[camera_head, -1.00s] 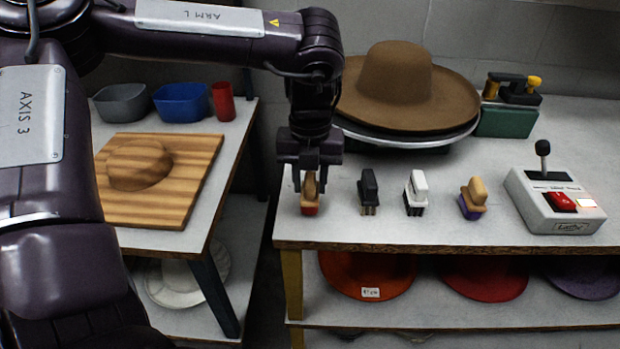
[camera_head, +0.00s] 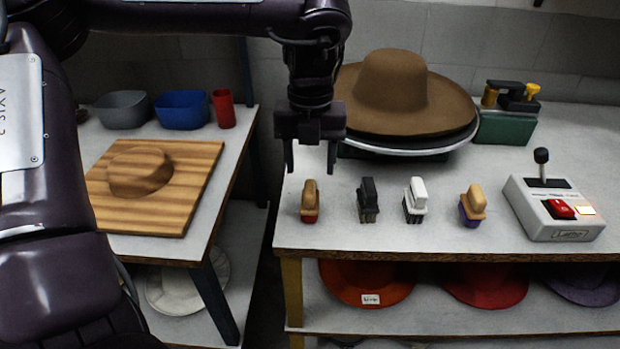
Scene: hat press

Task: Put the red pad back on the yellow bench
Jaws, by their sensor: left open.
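The red pad (camera_head: 310,217), with a tan wooden handle (camera_head: 310,192), stands upright on the grey-white top of the bench with yellow legs (camera_head: 350,234), near its front left corner. My left gripper (camera_head: 311,172) is open and empty, above and slightly behind the pad, with its fingers pointing down and apart. It does not touch the pad. My right gripper is out of view.
To the right stand a black brush (camera_head: 368,198), a white brush (camera_head: 415,200), a purple pad (camera_head: 472,206) and a control box (camera_head: 553,207). A brown hat (camera_head: 405,95) sits behind. The left table (camera_head: 215,150) holds a wooden board (camera_head: 190,185) and bowls.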

